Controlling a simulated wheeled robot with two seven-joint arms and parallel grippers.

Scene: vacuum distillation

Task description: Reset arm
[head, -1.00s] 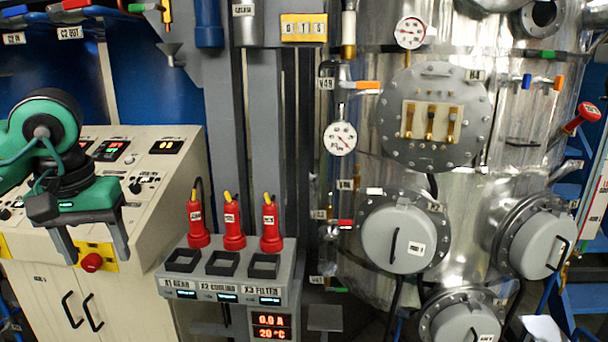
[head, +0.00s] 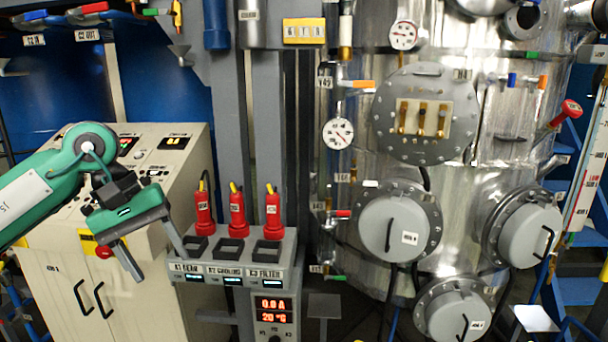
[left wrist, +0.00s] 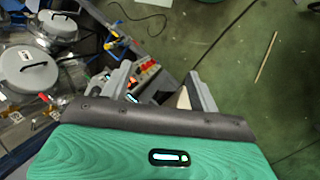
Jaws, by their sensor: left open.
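My left arm, green and dark grey, comes in from the left in the head view. My left gripper (head: 160,264) hangs in front of the beige control console, fingers pointing down and a little to the right. The two grey fingers are spread, with nothing between them. The right fingertip is close in the picture to the socket stand. In the left wrist view the gripper (left wrist: 160,88) is also open, its fingers apart over the stand with red plugs and the green floor. My right gripper is not in view.
The beige console (head: 70,290) has a red button (head: 104,252) partly beside the gripper. A grey socket stand (head: 240,262) holds red plugs (head: 237,215) just right of the gripper. A large metal vessel (head: 350,190) with round grey hatches (head: 393,228) fills the right side.

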